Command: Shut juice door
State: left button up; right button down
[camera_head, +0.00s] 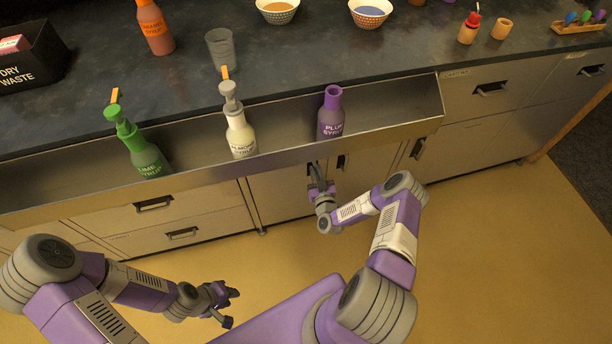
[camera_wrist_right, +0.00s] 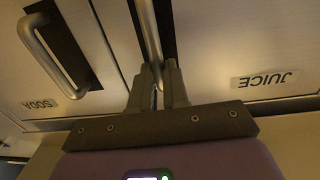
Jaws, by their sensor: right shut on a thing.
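The juice door (camera_wrist_right: 235,45) is a pale cabinet front with an upside-down JUICE label (camera_wrist_right: 264,80) in the right wrist view. In the head view it is the front (camera_head: 279,197) below the steel bottle rail. My right gripper (camera_head: 315,178) is at its handle. In the wrist view the fingers (camera_wrist_right: 160,88) are shut on the metal bar handle (camera_wrist_right: 148,35), one on each side. The door looks about flush; I cannot tell whether a small gap is left. My left gripper (camera_head: 232,307) is empty over the floor, its fingers apart.
The soda door (camera_wrist_right: 30,75) with its own bar handle (camera_wrist_right: 52,55) is beside the juice door. The steel rail (camera_head: 400,131) above holds a green bottle (camera_head: 140,150), a cream bottle (camera_head: 239,132) and a purple bottle (camera_head: 331,115). The yellow floor (camera_head: 480,270) is clear at right.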

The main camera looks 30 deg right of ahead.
jog(key=c, duration=1.1)
grip_release()
jog(key=shift+s+d, duration=0.1)
jog(key=shift+d, duration=0.1)
jog(key=shift+c, duration=0.2)
jog(key=p+v, duration=0.2)
jog(key=v, duration=0.5)
jog(key=shift+s, duration=0.25)
jog(key=shift+a, duration=0.15)
